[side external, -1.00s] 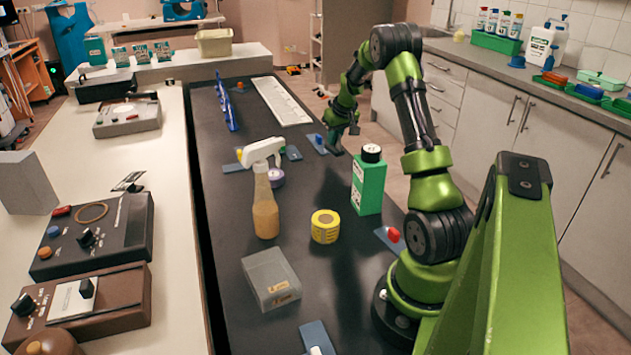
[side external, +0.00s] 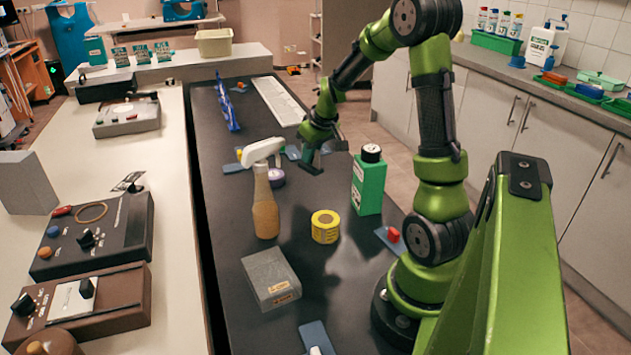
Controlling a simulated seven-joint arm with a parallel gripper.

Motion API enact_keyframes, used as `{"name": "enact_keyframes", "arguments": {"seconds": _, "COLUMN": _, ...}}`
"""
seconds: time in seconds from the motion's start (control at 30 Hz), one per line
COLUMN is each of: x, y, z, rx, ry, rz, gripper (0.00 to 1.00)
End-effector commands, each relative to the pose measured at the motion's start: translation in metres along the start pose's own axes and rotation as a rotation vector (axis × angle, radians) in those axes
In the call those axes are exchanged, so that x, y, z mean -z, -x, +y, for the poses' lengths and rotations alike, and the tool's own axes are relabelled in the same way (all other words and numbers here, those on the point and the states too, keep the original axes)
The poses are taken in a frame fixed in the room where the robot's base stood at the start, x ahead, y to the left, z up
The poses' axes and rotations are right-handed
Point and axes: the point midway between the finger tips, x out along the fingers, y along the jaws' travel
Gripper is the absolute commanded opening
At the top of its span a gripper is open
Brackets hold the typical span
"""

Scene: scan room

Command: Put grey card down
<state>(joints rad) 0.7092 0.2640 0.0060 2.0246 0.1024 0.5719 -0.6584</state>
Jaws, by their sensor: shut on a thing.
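My gripper (side external: 312,166) is low over the dark table strip, beyond the green bottle and to the right of the spray bottle. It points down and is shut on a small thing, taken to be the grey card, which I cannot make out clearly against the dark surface. Whether that thing touches the table cannot be told. A blue-grey flat piece (side external: 292,153) lies just left of my gripper. My gripper and forearm partly hide the table behind them.
A spray bottle (side external: 265,205), yellow tape roll (side external: 325,227), green bottle (side external: 368,182) and grey box (side external: 270,278) stand nearer on the dark table (side external: 225,265). A blue rack (side external: 228,105) and white tray (side external: 279,101) lie farther back.

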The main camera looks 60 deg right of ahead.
Motion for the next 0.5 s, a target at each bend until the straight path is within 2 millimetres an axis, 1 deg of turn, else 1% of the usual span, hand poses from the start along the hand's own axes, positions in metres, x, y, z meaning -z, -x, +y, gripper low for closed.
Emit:
{"name": "enact_keyframes", "arguments": {"seconds": 0.03, "x": -0.005, "y": -0.011, "z": 0.001, "rx": 0.000, "ry": -0.004, "rz": -0.003, "gripper": 0.00}}
{"name": "enact_keyframes", "arguments": {"seconds": 0.13, "x": -0.011, "y": -0.028, "z": 0.001, "rx": 0.000, "ry": -0.004, "rz": -0.002, "gripper": 0.00}}
{"name": "enact_keyframes", "arguments": {"seconds": 0.2, "x": -0.015, "y": -0.037, "z": 0.001, "rx": 0.000, "ry": -0.004, "rz": -0.001, "gripper": 0.00}}
{"name": "enact_keyframes", "arguments": {"seconds": 0.37, "x": -0.020, "y": -0.050, "z": 0.001, "rx": 0.000, "ry": -0.004, "rz": 0.000, "gripper": 0.00}}
{"name": "enact_keyframes", "arguments": {"seconds": 0.5, "x": -0.028, "y": -0.070, "z": 0.001, "rx": 0.000, "ry": -0.005, "rz": 0.000, "gripper": 0.00}}
